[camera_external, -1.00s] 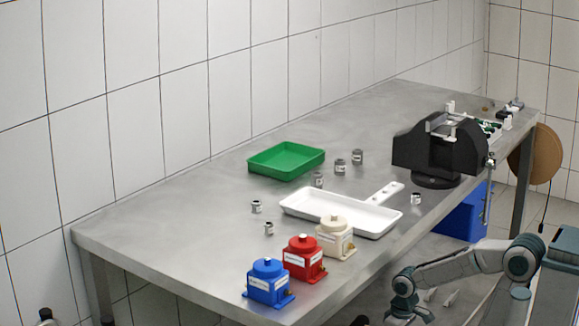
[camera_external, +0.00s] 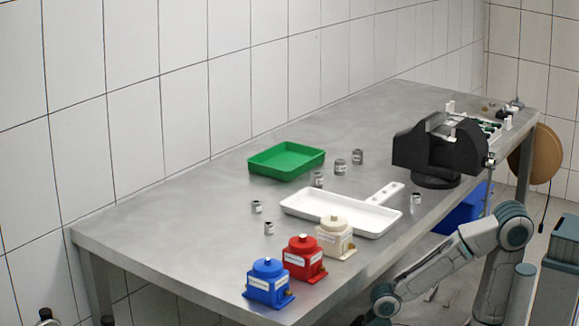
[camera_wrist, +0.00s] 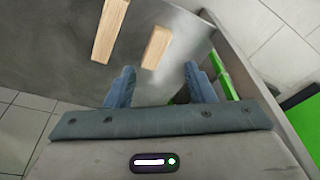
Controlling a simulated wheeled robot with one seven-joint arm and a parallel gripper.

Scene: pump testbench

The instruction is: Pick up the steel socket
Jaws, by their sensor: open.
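Several small grey metal sockets stand on the steel table in the external view. Two are at the left (camera_external: 256,207) (camera_external: 269,228), three stand near the green tray (camera_external: 318,179) (camera_external: 340,167) (camera_external: 357,157), and one is right of the white tray (camera_external: 415,199). I cannot tell which is the steel socket. My gripper (camera_wrist: 160,86) is open and empty in the wrist view, its two blue-grey fingers apart. No socket shows there. In the external view my arm is low at the table's front right, away from the sockets; the gripper itself cannot be made out.
On the table are a green tray (camera_external: 265,165), a white tray (camera_external: 370,218), blue (camera_external: 267,285), red (camera_external: 303,259) and cream (camera_external: 334,238) pumps, and a black vise (camera_external: 440,155). Two wooden pieces (camera_wrist: 109,31) (camera_wrist: 156,47) show in the wrist view. The table's left part is clear.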

